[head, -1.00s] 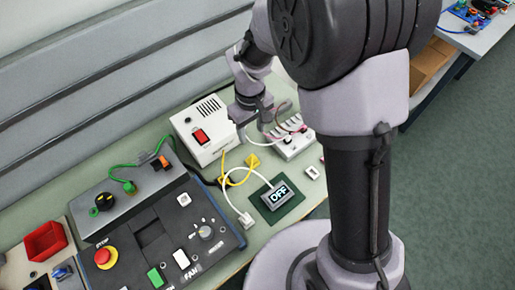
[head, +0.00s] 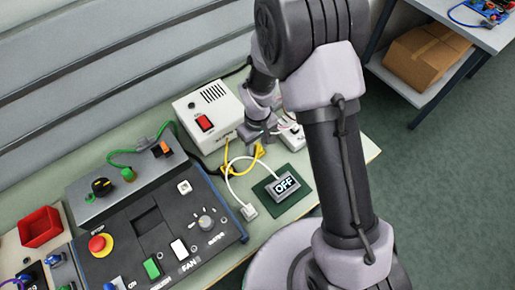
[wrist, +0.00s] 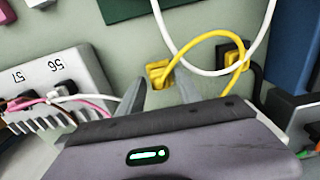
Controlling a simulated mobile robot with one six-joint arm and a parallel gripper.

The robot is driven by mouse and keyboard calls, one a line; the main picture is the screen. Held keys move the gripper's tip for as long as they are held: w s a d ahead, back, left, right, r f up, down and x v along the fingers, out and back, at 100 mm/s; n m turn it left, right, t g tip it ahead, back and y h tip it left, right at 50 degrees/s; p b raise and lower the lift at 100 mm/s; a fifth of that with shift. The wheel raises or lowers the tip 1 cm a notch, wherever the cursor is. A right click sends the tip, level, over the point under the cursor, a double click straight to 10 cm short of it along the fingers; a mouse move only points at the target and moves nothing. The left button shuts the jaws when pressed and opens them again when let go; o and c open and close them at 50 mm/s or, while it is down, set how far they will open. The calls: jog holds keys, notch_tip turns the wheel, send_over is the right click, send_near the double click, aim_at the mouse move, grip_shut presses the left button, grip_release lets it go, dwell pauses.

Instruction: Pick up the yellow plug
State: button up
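The yellow plug (wrist: 158,73) lies on the pale green bench top, with a yellow cable curving away from it. It also shows in the head view (head: 259,151), just in front of my gripper (head: 257,132). In the wrist view my gripper (wrist: 161,84) is open. Its two fingers point at the plug, one on each side in the picture. I cannot tell whether they touch it. A second yellow piece (wrist: 235,55) sits on a black part to the right.
A white cable (wrist: 185,60) loops close by. A numbered white terminal strip (wrist: 60,85) stands at the left in the wrist view.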

aim_at(257, 147)
grip_shut()
jog(key=shift+r, duration=0.25)
jog(key=r+p, duration=0.1)
jog(key=r, duration=0.2)
jog(key=shift+s+a+r, duration=0.1)
jog(key=shift+s+r, duration=0.1)
jog(key=s+a+r+p, duration=0.2)
jog(key=s+a, duration=0.1)
jog(key=s, duration=0.4)
jog(key=s+a+r+p, duration=0.2)
jog(key=s+a, duration=0.1)
jog(key=s, duration=0.5)
jog(key=w+a, duration=0.3)
jog(key=w, duration=0.5)
jog(key=shift+w+a, duration=0.35)
jog(key=shift+a, duration=0.05)
